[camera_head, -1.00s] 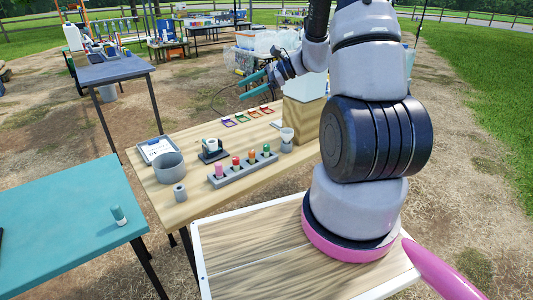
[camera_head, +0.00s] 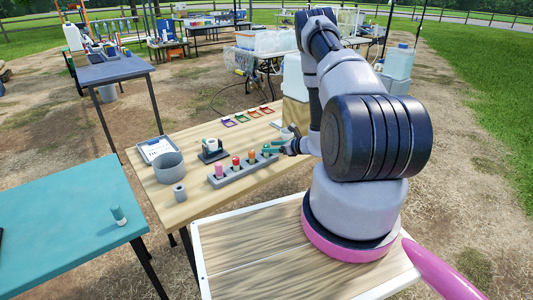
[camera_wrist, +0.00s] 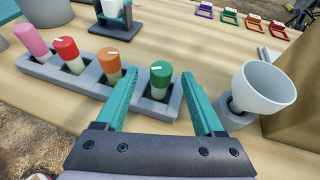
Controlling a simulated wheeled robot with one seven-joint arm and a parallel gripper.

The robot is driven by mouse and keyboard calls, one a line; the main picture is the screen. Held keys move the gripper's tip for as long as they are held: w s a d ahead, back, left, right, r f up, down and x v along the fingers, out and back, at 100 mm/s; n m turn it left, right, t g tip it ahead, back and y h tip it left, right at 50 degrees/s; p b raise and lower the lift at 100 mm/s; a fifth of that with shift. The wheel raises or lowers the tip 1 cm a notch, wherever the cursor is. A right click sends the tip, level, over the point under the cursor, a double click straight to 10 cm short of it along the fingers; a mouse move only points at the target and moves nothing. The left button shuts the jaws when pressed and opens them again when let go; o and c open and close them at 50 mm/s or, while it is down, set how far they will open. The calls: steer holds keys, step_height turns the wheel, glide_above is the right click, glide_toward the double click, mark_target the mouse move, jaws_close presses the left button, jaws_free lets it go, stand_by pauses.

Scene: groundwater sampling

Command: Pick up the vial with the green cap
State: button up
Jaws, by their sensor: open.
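The vial with the green cap (camera_wrist: 160,76) stands upright in the end slot of a grey rack (camera_wrist: 158,107) on the wooden table. In the wrist view my gripper (camera_wrist: 164,92) is open, with one teal finger on each side of this vial and a gap at both sides. In the head view my gripper (camera_head: 270,149) is at the right end of the rack and partly hides the green vial. Vials with orange (camera_wrist: 109,59), red (camera_wrist: 66,48) and pink (camera_wrist: 31,38) caps stand to the left in the same rack.
A white funnel cup (camera_wrist: 263,88) in a grey holder stands close to my right finger. A box (camera_head: 295,112) is behind it. Coloured trays (camera_head: 240,118) lie farther back.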

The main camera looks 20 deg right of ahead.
steer(key=x, duration=0.6)
steer(key=shift+w+a+f, duration=0.1)
steer(key=shift+w+f, duration=0.1)
steer(key=shift+w, duration=0.05)
jaws_close()
